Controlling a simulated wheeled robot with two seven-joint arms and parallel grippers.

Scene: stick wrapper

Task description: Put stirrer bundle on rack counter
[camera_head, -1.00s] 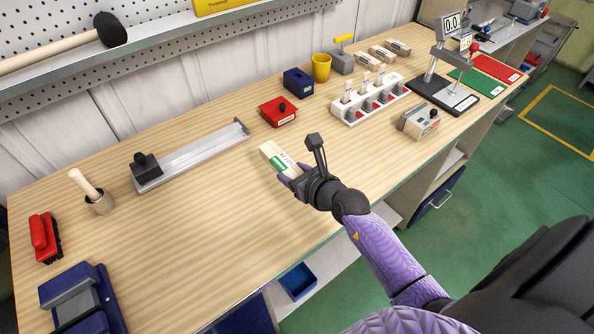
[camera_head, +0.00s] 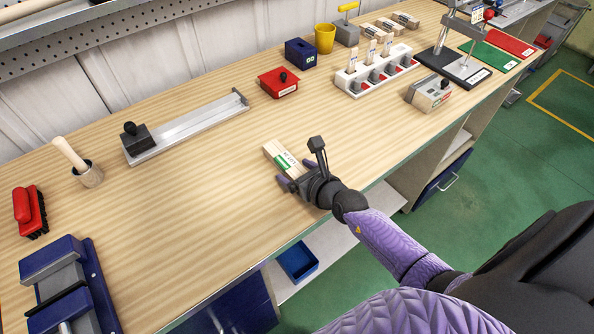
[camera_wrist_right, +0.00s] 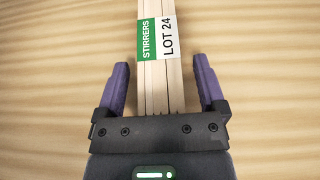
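The stirrer bundle (camera_head: 279,152) is a pack of pale wooden sticks with a green and white label. It lies on the wooden counter (camera_head: 215,185) near the front edge. In the right wrist view the bundle (camera_wrist_right: 153,75) reads "STIRRERS LOT 24" and runs lengthwise between the fingers. My right gripper (camera_wrist_right: 162,85) is open around it, with a gap on both sides. In the head view my right gripper (camera_head: 294,172) is low at the bundle's near end. A white rack (camera_head: 347,84) with several slots and red parts stands further right on the counter. My left gripper is out of view.
A red box (camera_head: 278,86), blue box (camera_head: 300,55) and yellow cup (camera_head: 325,38) stand behind. A metal rail (camera_head: 190,127) lies left. The counter around the bundle is clear.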

